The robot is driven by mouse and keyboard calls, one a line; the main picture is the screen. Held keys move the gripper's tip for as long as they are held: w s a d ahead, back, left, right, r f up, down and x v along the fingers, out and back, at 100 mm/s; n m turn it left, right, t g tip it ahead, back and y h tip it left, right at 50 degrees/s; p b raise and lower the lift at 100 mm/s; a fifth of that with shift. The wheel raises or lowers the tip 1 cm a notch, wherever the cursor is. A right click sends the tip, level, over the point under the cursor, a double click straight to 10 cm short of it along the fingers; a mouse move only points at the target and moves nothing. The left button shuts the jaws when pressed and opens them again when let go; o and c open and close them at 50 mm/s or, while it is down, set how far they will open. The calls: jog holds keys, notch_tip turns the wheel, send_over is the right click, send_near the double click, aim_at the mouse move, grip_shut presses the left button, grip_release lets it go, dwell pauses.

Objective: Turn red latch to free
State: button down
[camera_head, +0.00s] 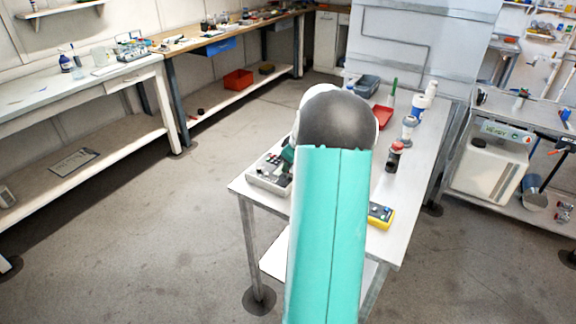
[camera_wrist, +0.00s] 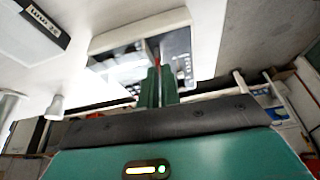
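The uv reactor unit is a pale grey box (camera_head: 268,178) at the near left corner of the metal table, partly hidden by my arm. In the wrist view its pale housing (camera_wrist: 120,40) surrounds a grey, shiny recessed panel. A thin red part, which looks like the red latch (camera_wrist: 157,63), shows at my fingertips. My gripper (camera_wrist: 158,72) has two green fingers close together, with the red part between their tips. Its fingers look closed on it, though contact is hard to see. The latch's angle cannot be read. In the head view my arm hides most of the gripper.
The metal table (camera_head: 405,185) also holds a yellow device (camera_head: 381,215), a red-and-dark bottle (camera_head: 394,157), a red dustpan (camera_head: 383,117) and a blue-grey tray (camera_head: 367,86). A shelf cart stands at right, workbenches at left. The floor (camera_head: 150,235) at left is open.

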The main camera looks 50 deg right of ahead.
jog(key=shift+n, duration=0.4)
jog(key=c, duration=1.6)
grip_release()
jog(key=v, duration=1.3)
jog(key=shift+s+d+r, duration=0.1)
jog(key=shift+d+r, duration=0.1)
jog(key=shift+r, duration=0.15)
